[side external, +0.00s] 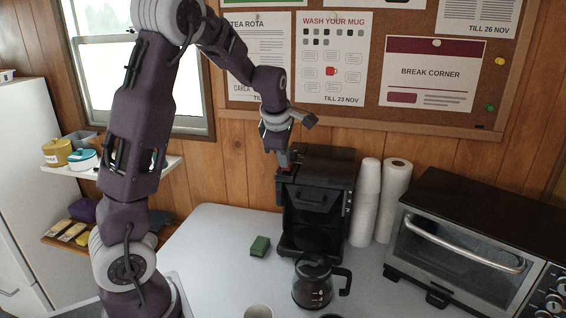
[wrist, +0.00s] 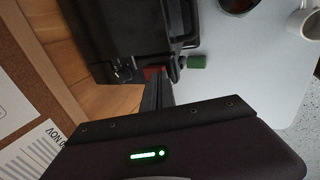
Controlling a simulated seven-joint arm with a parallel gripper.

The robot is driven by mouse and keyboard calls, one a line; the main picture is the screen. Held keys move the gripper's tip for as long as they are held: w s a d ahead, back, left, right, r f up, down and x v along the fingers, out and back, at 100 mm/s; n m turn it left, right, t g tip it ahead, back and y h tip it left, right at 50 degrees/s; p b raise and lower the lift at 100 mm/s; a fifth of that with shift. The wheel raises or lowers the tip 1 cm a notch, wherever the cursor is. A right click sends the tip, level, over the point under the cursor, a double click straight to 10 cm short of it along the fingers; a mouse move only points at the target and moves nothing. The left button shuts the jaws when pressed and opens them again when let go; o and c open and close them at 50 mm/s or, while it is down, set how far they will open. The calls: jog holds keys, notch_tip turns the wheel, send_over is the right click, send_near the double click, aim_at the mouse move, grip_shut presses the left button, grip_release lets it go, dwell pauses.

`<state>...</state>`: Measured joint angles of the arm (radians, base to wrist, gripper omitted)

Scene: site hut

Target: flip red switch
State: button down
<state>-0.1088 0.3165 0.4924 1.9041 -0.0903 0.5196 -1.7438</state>
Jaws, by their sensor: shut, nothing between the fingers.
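The red switch (wrist: 152,71) shows as a small red patch at the side of the black coffee machine (wrist: 128,28) in the wrist view. In the side external view the coffee machine (side external: 318,205) stands against the wood wall, and only a trace of red shows by my fingertips. My gripper (side external: 287,165) is shut and empty, pointing down at the machine's upper left side. In the wrist view my gripper's fingertips (wrist: 155,80) are right at the red switch and cover part of it. I cannot tell whether they touch it or which way it is set.
A glass coffee pot (side external: 313,283) stands in front of the machine. A green sponge (side external: 260,246) lies to its left, and a mug (side external: 258,311) is at the front. Stacked paper cups (side external: 364,200), a paper roll (side external: 394,195) and a toaster oven (side external: 470,250) stand on the right.

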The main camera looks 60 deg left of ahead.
jog(key=shift+s+d+r, duration=0.15)
jog(key=shift+r, duration=0.4)
jog(key=v, duration=1.2)
jog(key=shift+d+f, duration=0.15)
jog(key=shift+d, duration=0.05)
jog(key=shift+s, duration=0.2)
